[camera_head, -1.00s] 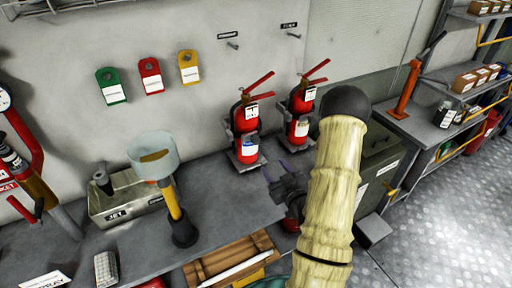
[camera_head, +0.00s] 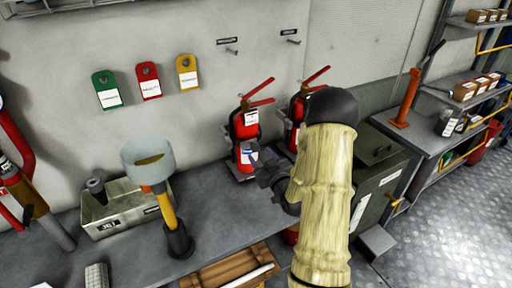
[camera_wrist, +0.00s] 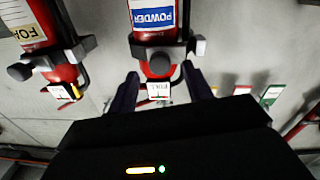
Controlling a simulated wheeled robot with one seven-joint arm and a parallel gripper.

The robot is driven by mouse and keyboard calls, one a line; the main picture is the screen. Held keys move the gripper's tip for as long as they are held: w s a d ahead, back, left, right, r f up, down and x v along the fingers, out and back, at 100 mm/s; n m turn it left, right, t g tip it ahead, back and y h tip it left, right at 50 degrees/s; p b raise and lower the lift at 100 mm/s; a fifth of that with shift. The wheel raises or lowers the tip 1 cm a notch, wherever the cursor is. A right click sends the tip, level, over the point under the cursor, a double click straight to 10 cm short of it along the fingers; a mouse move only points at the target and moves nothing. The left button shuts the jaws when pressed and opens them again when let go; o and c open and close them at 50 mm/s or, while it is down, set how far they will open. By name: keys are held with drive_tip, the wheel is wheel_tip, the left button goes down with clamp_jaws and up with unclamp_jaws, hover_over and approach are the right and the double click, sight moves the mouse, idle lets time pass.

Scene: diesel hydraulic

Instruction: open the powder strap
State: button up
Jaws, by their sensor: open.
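The powder extinguisher (camera_head: 244,122) is a red cylinder held in a bracket against the wall, left of a second extinguisher. In the wrist view its blue POWDER label (camera_wrist: 153,17) is at the top. The dark powder strap (camera_wrist: 165,49) crosses the cylinder below that label, with a light block at its right end. My gripper (camera_wrist: 160,70) is open, its two dark fingers apart on either side of the picture of the cylinder's red end. Nothing is between the fingers that I can tell is touched. In the head view my gripper (camera_head: 262,166) is beside the extinguisher's lower part, partly covering it.
The foam extinguisher (camera_wrist: 38,25) stands close beside the powder one, with a similar strap. Green, red and yellow tags (camera_head: 148,82) hang on the wall. A grey tray (camera_head: 115,210) and a funnel-topped tool (camera_head: 150,160) are on the bench at left. A green box (camera_head: 380,165) is at right.

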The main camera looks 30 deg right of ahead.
sight(256, 150)
drive_tip(key=w+p, duration=0.1)
drive_tip(key=w, duration=0.4)
drive_tip(key=shift+d, duration=0.1)
drive_tip(key=shift+c, duration=0.2)
clamp_jaws()
